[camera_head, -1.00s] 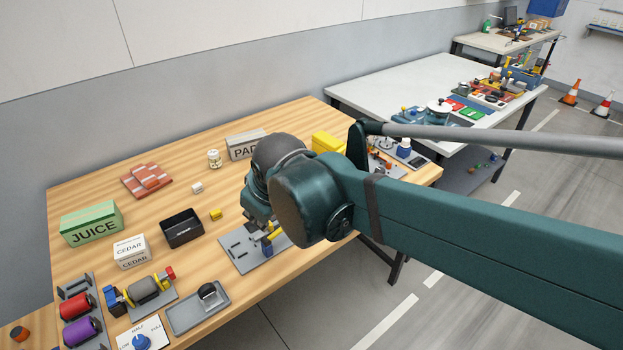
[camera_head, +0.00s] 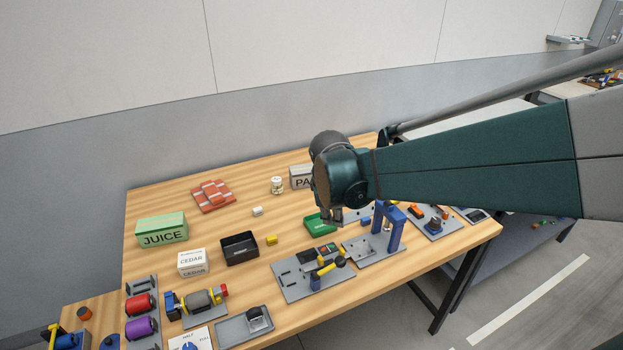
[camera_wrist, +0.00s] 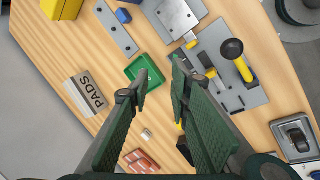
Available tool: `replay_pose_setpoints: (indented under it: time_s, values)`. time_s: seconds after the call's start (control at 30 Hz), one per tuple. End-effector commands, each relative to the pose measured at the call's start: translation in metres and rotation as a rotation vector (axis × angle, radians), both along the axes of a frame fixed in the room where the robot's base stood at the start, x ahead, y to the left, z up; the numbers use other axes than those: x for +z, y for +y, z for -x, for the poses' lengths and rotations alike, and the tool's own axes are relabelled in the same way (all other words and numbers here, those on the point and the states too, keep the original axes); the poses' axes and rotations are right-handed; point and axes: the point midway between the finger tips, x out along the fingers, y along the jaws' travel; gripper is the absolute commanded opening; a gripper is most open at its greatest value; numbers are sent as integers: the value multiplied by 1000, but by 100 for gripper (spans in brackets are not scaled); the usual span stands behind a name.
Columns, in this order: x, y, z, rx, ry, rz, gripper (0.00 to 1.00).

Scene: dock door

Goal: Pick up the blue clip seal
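I cannot tell for certain which item is the blue clip seal. A small blue block (camera_wrist: 123,16) lies by a grey strip with holes at the top of the wrist view. In the head view, a small blue piece (camera_head: 366,222) shows just right of my gripper (camera_head: 332,218), and a blue arch (camera_head: 390,228) stands on a grey plate. My gripper, also in the wrist view (camera_wrist: 159,70), is open with nothing between its fingers. It hangs above the table near the green tray (camera_wrist: 138,65), and the tray shows below it in the head view (camera_head: 318,228).
A grey board (camera_head: 300,285) with a yellow-handled clamp lies in front of the gripper. A black bin (camera_head: 239,249), a cedar box (camera_head: 193,262) and a juice box (camera_head: 161,230) stand left. A PADS box (camera_wrist: 85,94) stands near the back.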

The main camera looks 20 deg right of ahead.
Motion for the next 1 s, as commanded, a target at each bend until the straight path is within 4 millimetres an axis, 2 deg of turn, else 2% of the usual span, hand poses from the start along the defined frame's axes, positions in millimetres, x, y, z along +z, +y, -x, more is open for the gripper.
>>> replay_pose_setpoints:
  time_s: [0.4, 1.0]
  values:
    - [-12, -51, -35, 183, 156, 105, 21]
    - [-51, -122, -66, 442, 393, 200, 21]
